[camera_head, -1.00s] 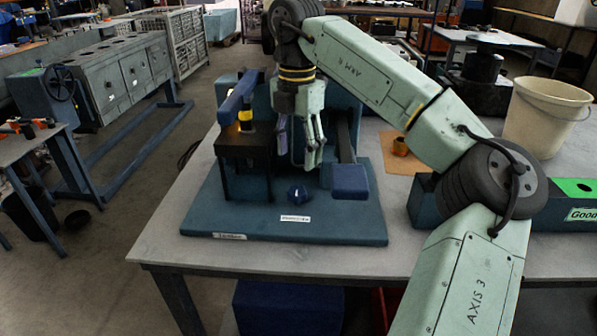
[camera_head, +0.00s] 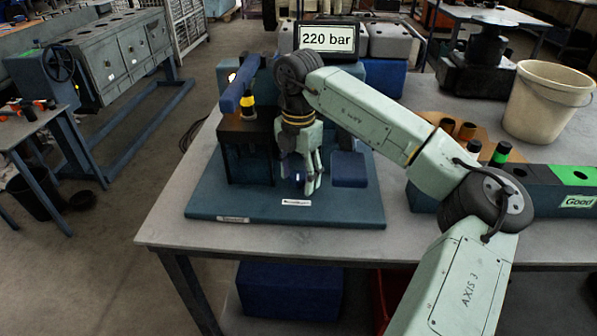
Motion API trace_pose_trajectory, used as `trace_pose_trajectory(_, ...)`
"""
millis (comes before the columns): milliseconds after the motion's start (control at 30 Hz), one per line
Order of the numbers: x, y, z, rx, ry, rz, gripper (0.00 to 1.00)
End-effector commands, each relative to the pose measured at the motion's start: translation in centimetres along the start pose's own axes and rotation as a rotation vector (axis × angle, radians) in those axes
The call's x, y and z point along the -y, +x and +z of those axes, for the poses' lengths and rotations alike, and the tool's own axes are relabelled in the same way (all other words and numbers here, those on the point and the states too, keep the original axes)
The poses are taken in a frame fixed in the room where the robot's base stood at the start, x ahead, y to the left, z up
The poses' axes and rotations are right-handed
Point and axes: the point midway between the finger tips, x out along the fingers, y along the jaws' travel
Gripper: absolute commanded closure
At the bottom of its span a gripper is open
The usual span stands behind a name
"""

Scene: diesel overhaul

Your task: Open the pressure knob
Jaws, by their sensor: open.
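The pressure knob (camera_head: 299,180) is a small dark blue knob on the front of the blue-green tester base (camera_head: 235,206), just behind a small white label (camera_head: 296,203). My gripper (camera_head: 298,184) points down over the knob, its fingers apart, one on either side of it. The fingers hide most of the knob, and I cannot tell whether they touch it. A display (camera_head: 326,38) at the back of the tester reads 220 bar.
A blue lever (camera_head: 238,85) on a black stand (camera_head: 245,135) rises left of my gripper. A blue block (camera_head: 348,168) stands to its right. A green-topped box marked Good (camera_head: 575,202) and a cream bucket (camera_head: 545,102) are farther right. The table's front left is clear.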

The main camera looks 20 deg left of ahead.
Motion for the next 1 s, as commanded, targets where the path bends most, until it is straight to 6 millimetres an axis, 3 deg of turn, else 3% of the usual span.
trace_pose_trajectory(167,0.00,0.02,0.01,0.000,0.000,0.000,0.46)
trace_pose_trajectory(867,0.00,-0.03,0.03,0.000,0.001,0.000,0.92)
trace_pose_trajectory(1000,0.01,-0.02,0.03,0.001,-0.002,0.000,0.93)
